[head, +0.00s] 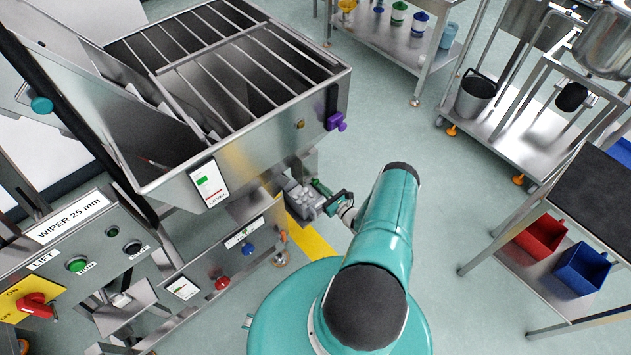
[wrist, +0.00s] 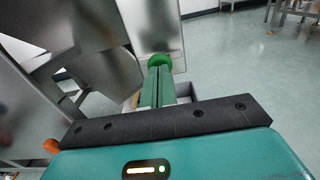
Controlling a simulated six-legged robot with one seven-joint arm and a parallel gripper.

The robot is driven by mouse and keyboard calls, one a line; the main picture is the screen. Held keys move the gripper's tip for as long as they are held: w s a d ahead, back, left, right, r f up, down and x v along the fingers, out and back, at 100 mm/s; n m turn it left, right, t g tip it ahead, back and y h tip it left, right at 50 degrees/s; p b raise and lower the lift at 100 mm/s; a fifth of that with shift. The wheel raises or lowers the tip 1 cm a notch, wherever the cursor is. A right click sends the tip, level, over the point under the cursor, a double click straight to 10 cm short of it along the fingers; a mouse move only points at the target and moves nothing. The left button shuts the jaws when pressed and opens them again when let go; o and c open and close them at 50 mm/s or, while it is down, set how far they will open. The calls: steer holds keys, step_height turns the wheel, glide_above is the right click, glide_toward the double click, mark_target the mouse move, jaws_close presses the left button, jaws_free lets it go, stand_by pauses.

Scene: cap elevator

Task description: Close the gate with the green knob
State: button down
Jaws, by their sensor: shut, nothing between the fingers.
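The green knob (wrist: 160,60) is a round cap straight ahead of my fingertips in the wrist view. It sits in front of an upright metal plate (wrist: 152,25), which may be the gate. My gripper (wrist: 158,75) is shut and empty, its two green fingers side by side. The fingertips reach the knob's lower edge in the picture; I cannot tell whether they touch it. In the head view my gripper (head: 316,184) is low beside the hopper's front right corner, near a grey metal block (head: 302,204). I cannot make out the knob apart from my green fingers there.
The steel hopper (head: 255,115) with a barred top stands left of my arm, with a purple knob (head: 336,121) on its corner. A control panel (head: 90,245) is at lower left. Carts and a bench with a red bin (head: 541,236) stand right. Floor between is clear.

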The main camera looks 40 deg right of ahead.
steer(key=s, duration=0.6)
stand_by(0.7)
steer(key=shift+s+d, duration=0.1)
steer(key=shift+s, duration=0.1)
stand_by(0.3)
